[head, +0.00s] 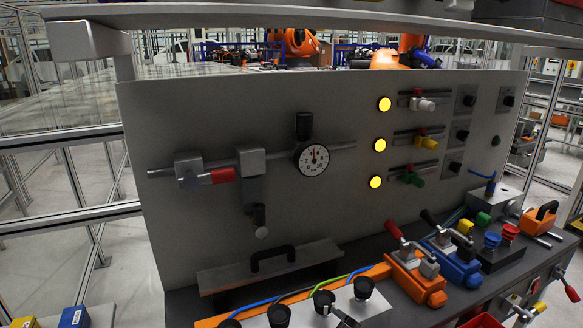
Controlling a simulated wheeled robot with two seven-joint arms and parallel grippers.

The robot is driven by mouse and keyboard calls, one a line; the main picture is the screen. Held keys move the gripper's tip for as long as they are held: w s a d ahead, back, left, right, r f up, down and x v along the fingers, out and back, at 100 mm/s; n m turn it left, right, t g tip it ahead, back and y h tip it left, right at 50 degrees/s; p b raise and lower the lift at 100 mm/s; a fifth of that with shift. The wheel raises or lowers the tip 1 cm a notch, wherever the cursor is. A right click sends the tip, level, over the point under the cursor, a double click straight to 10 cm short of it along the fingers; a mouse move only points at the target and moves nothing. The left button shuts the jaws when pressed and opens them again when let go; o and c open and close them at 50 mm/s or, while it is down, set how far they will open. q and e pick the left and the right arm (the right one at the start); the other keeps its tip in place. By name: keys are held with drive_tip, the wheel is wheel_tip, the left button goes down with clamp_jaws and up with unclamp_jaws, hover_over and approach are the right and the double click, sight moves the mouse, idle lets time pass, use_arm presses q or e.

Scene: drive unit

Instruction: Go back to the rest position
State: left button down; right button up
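Neither of my grippers shows in the head view, and no part of my arms can be made out. The drive unit's grey upright panel (240,120) stands in front of me. It carries a round pressure gauge (313,159), a red-handled valve (222,175) on a pipe at the left, and several lit yellow lamps (380,145). Right of the lamps are sliders with a white knob (425,104), a yellow knob (428,143) and a green knob (412,178).
On the dark bench (380,240) below stand an orange toggle clamp (415,277), a blue toggle clamp (455,260) and a grey box with black knobs (340,308). A black-handled cover (272,262) sits at the panel's foot. A shelf (250,14) overhangs the top.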

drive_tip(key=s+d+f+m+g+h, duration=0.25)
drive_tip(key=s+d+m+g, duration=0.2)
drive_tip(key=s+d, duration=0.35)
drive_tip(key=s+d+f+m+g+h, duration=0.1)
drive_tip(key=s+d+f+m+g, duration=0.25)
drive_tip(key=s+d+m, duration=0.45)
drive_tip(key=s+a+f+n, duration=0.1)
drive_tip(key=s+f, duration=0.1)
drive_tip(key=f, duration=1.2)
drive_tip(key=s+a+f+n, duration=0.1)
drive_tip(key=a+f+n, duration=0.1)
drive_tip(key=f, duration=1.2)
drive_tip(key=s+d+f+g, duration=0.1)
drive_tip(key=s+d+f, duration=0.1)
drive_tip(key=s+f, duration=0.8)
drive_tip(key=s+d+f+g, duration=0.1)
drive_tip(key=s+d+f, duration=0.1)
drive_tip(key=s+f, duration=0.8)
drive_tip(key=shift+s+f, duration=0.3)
